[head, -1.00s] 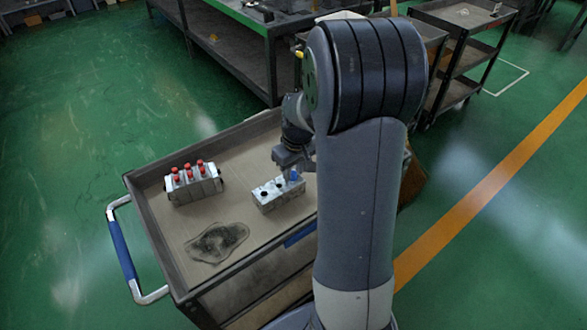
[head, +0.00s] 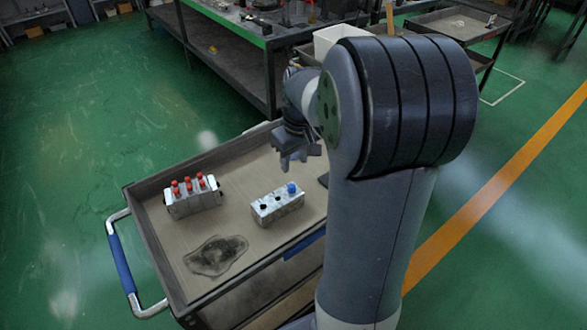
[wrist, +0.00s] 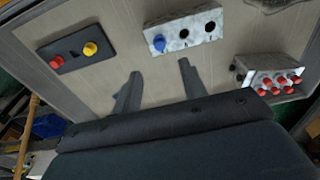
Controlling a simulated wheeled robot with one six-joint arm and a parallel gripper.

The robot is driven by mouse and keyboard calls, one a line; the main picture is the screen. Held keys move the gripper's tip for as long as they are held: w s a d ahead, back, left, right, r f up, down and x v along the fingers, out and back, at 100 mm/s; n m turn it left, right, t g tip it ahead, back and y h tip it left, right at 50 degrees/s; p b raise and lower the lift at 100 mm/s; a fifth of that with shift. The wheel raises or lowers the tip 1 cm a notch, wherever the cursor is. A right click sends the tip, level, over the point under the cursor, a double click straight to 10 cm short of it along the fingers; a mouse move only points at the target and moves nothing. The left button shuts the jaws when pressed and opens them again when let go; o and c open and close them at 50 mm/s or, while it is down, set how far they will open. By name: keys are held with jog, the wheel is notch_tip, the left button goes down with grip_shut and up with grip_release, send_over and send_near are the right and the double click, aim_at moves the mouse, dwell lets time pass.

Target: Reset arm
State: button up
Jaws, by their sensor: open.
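My gripper (head: 297,163) is open and empty above the cart, up and behind the silver valve block in the head view. Its two fingers also show apart in the wrist view (wrist: 160,85). The silver block (head: 278,206) has a blue valve (head: 292,188) at its right end and two dark holes; in the wrist view the block (wrist: 185,32) shows the blue valve (wrist: 159,43) at its left. A second metal block (head: 195,201) with several red-topped valves (head: 188,186) stands at the left of the cart.
The cart tray (head: 165,250) has raised rims and a blue-gripped handle (head: 122,256). A dark stain (head: 215,256) lies at its front. A dark plate (wrist: 75,52) with a red and a yellow knob shows in the wrist view. A workbench (head: 225,55) stands behind.

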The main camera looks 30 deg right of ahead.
aim_at(291, 185)
jog(key=shift+s+r, duration=0.1)
jog(key=shift+r, duration=0.5)
jog(key=shift+f, duration=0.1)
jog(key=f, duration=0.7)
jog(key=w+f+b, duration=0.1)
jog(key=f, duration=0.2)
jog(key=shift+w+a+f, duration=0.1)
jog(key=shift+f, duration=0.2)
jog(key=shift+r, duration=0.3)
jog(key=shift+a+r, duration=0.1)
